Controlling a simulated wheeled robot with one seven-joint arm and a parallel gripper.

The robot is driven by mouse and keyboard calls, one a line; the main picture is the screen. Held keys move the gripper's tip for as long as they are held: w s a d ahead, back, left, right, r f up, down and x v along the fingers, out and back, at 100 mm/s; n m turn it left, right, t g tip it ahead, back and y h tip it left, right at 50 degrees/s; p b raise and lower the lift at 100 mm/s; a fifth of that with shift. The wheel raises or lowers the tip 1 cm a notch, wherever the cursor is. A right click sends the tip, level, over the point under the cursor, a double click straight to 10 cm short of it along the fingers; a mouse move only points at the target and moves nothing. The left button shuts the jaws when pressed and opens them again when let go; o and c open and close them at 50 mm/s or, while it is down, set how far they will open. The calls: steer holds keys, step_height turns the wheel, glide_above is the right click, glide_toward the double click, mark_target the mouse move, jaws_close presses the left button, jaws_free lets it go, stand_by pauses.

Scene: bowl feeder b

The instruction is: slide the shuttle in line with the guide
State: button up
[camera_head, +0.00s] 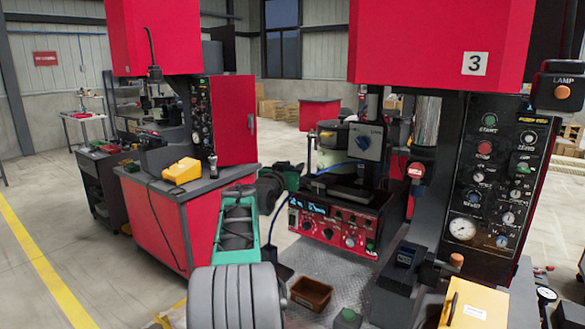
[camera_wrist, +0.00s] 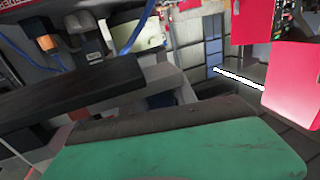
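A long dark bar (camera_wrist: 70,95) crosses the left of the wrist view. I cannot tell which part is the shuttle or the guide.
The red control box (camera_head: 333,226) has a lit display and knobs. A tall control panel (camera_head: 490,180) stands at the right, and a red workbench (camera_head: 160,225) at the left. A brown bin (camera_head: 311,294) is low in front. A blue cable (camera_head: 280,205) hangs near my gripper.

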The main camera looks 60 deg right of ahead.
jaws_close()
stand_by(1.0)
